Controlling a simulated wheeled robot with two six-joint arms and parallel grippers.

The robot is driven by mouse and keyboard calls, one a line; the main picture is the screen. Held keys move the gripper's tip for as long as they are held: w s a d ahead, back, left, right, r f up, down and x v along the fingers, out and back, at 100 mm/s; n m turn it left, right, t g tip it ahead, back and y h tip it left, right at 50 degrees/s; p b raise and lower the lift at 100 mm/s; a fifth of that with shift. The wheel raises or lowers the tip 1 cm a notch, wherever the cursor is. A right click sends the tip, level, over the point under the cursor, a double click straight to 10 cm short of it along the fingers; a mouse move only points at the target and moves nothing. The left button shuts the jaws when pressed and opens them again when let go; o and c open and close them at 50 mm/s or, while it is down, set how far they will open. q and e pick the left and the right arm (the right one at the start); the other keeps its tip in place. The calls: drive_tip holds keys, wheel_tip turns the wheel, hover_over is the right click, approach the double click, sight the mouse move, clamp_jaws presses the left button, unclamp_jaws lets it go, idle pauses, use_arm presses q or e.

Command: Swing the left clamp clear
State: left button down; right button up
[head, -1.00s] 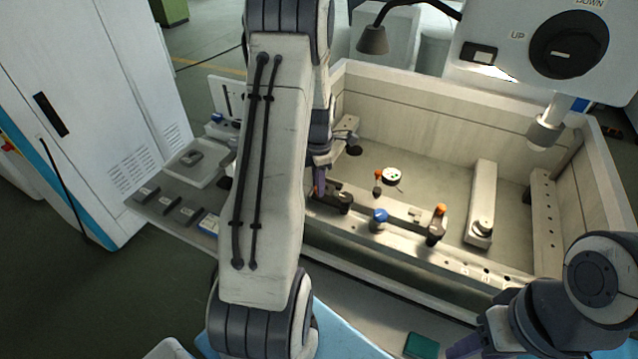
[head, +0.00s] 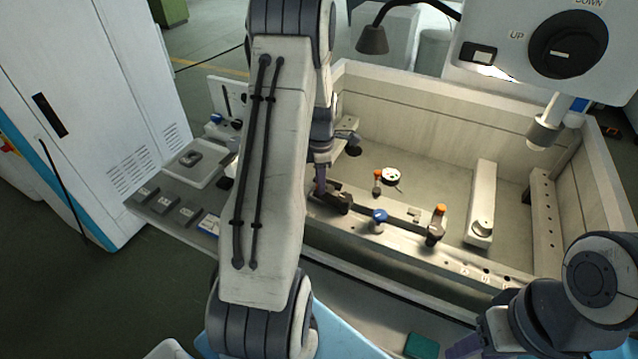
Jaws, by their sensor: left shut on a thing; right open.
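The left clamp (head: 341,203), a dark arm on the fixture rail, sits at the left part of the tank. My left gripper (head: 321,187) comes down from above and is shut on the clamp's near-left end; my own arm hides part of both. A blue knob (head: 379,215) stands on the rail right of it. A second dark clamp with an orange-topped handle (head: 438,222) stands further right. My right gripper (head: 466,347) is at the bottom edge, partly cut off, open and away from the rail.
Pale tank walls (head: 440,108) enclose the rail. A hanging nozzle (head: 545,130) and a control panel (head: 500,30) are at the upper right. A tray (head: 190,170) is at the left, a green block (head: 422,345) at the front.

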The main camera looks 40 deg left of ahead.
use_arm(q)
drive_tip(key=w+m, duration=0.2)
drive_tip(key=m, duration=0.1)
drive_tip(key=shift+w+m, duration=0.3)
drive_tip(key=w+m, duration=0.1)
drive_tip(key=m, duration=0.1)
drive_tip(key=w+d+m, duration=0.1)
drive_tip(key=m, duration=0.1)
drive_tip(key=shift+w+d+m+b, duration=0.2)
drive_tip(key=shift+w+m+b, duration=0.1)
drive_tip(key=shift+w+b, duration=0.1)
drive_tip(key=w+d+m, duration=0.1)
drive_tip(key=m, duration=0.1)
drive_tip(key=w+d+m, duration=0.1)
drive_tip(key=m, duration=0.1)
drive_tip(key=shift+w+d+r+m+b, duration=0.1)
drive_tip(key=shift+w+d+m+b, duration=0.15)
drive_tip(key=shift+d+m, duration=0.6)
drive_tip(key=shift+w+d+m+b, duration=0.15)
drive_tip(key=shift+w+d+m, duration=0.2)
drive_tip(key=shift+m, duration=0.9)
drive_tip(key=shift+d, duration=0.1)
drive_tip(key=c, duration=0.7)
unclamp_jaws()
drive_tip(key=shift+o, duration=0.2)
drive_tip(key=shift+s, duration=0.1)
